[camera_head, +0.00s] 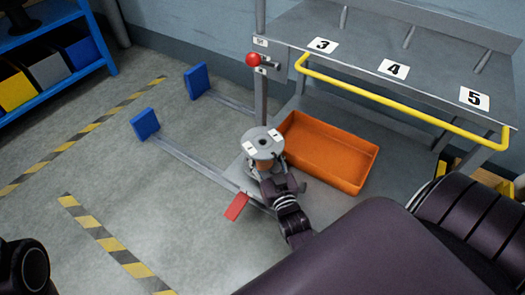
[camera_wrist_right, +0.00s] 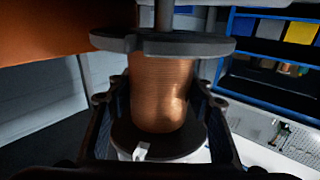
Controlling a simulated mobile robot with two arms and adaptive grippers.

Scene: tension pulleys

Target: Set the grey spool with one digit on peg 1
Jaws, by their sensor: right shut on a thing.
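A grey spool (camera_head: 263,143) with white labels on its top flange is at the lower left corner of the rack in the head view. The label marks are too small to read. The right wrist view shows its copper-coloured winding (camera_wrist_right: 162,90) between two flanges. My right gripper (camera_head: 272,177) is shut around the spool, with a finger on each side of the winding. A grey rod shows above the upper flange in the wrist view; I cannot tell whether it passes into the spool. I see no peg labelled 1. My left gripper is not in view.
An orange tray (camera_head: 300,150) lies on the lower shelf right beside the spool. A yellow rail (camera_head: 390,100) fronts the upper shelf with pegs labelled 3, 4 and 5. A red knob (camera_head: 253,59) and red pedal (camera_head: 236,207) are close by. Floor at left is open.

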